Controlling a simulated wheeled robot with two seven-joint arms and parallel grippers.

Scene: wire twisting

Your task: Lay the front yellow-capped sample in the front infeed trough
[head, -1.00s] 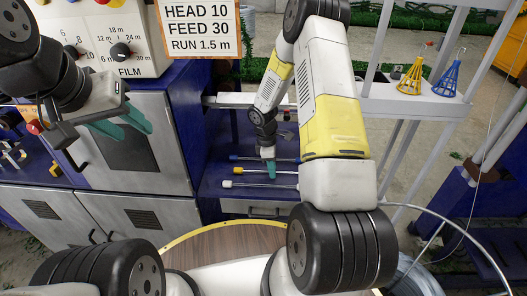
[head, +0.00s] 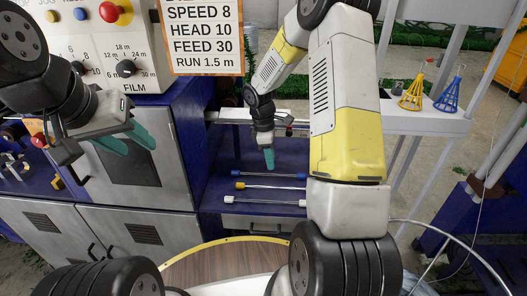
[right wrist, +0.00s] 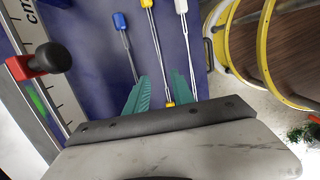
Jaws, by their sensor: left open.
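A single yellow-capped sample (head: 272,187), a thin rod with yellow ends, lies on the blue shelf (head: 225,165) between a blue-capped and a white-capped rod. My right gripper (head: 268,160) hangs just behind the rods in the head view, pointing down. In the right wrist view its teal fingers (right wrist: 160,95) are apart, with the yellow-capped sample (right wrist: 157,50) showing between them. The sample appears below the fingers, not gripped. My left gripper (head: 128,142) is open and empty in front of the grey cabinet. I cannot make out the front infeed trough for certain.
The blue-capped rod (head: 270,175) lies behind the yellow one and the white-capped rod (head: 262,202) in front. A grey cabinet (head: 130,165) stands left of the shelf. Yellow (head: 412,94) and blue (head: 447,97) wire cones stand on a pale ledge at right.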

